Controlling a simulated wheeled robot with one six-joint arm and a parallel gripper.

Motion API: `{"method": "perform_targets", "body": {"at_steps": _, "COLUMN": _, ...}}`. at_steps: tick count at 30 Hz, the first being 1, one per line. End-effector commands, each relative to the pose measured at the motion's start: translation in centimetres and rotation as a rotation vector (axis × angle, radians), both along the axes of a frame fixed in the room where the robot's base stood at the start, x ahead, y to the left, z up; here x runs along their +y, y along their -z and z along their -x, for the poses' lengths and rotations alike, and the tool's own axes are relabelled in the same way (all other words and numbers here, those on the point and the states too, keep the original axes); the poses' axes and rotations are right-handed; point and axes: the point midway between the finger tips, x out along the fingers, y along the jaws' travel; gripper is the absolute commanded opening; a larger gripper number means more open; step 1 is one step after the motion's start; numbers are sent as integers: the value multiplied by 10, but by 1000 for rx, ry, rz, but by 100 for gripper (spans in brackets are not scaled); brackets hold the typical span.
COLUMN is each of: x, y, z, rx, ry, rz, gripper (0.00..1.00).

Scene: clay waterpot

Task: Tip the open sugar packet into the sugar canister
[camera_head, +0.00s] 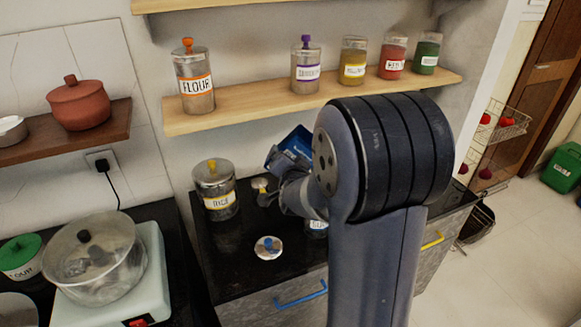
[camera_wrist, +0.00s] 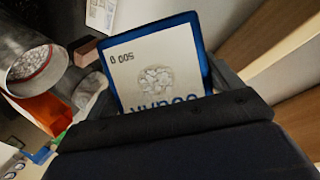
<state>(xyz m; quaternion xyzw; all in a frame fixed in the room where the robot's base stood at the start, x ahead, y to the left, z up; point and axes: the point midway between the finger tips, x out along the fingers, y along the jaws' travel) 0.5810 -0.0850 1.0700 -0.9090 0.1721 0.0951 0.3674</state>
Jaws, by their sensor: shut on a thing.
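My gripper (camera_head: 290,190) is shut on a blue sugar packet (camera_head: 286,152) and holds it tilted above the back of the black counter. In the wrist view the packet (camera_wrist: 160,75) shows a white label with upside-down print, and I cannot see its opening. A clear canister with a pale label (camera_head: 317,228) stands on the counter below my gripper, mostly hidden by my arm; I cannot read it or see its mouth. A round lid with a blue knob (camera_head: 269,248) lies on the counter to its left. No falling sugar shows.
A yellow-labelled canister (camera_head: 214,190) stands at the counter's back left. The flour canister (camera_head: 193,80) and several other jars stand on the wooden shelf (camera_head: 245,112) above. A pot (camera_head: 95,258) sits on a scale-like base at left.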

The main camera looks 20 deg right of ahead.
Motion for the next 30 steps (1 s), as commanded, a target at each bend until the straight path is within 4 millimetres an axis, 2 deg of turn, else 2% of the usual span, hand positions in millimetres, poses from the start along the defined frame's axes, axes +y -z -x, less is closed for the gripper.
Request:
{"method": "perform_targets", "body": {"at_steps": 17, "x": 3, "y": 9, "z": -2, "rx": -103, "ry": 2, "rz": -173, "gripper": 50}}
{"method": "perform_targets", "body": {"at_steps": 30, "x": 9, "y": 20, "z": -5, "rx": -247, "ry": 0, "rz": -429, "gripper": 50}}
